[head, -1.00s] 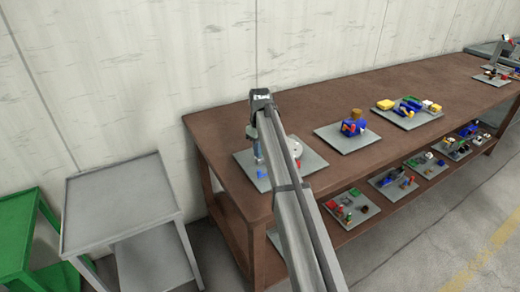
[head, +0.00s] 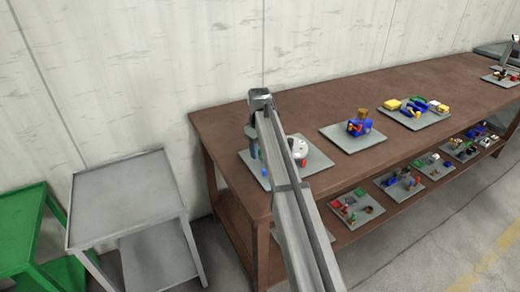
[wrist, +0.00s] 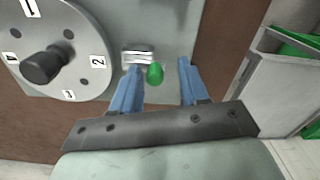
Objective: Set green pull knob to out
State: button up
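The green pull knob (wrist: 155,74) shows in the wrist view, just below a small white label on a grey plate (wrist: 172,24). It lies between the two blue fingers of my gripper (wrist: 158,72), nearer the left finger. The fingers are apart, so my gripper is open. Whether a finger touches the knob I cannot tell. In the head view my arm hides the knob, and only part of my gripper (head: 254,148) shows above the nearest grey plate.
Left of the knob is a white numbered dial (wrist: 88,30) with a black handle (wrist: 45,65). The plate lies on a brown table (head: 330,100) with other plates further right. A grey stand (head: 122,200) and a green stand (head: 22,225) are at the left.

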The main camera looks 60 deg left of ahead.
aim_at(259, 150)
jog(key=shift+r, duration=0.1)
notch_tip(259, 150, up, 14)
jog(key=shift+f, duration=0.2)
dwell(0.5)
dwell(0.4)
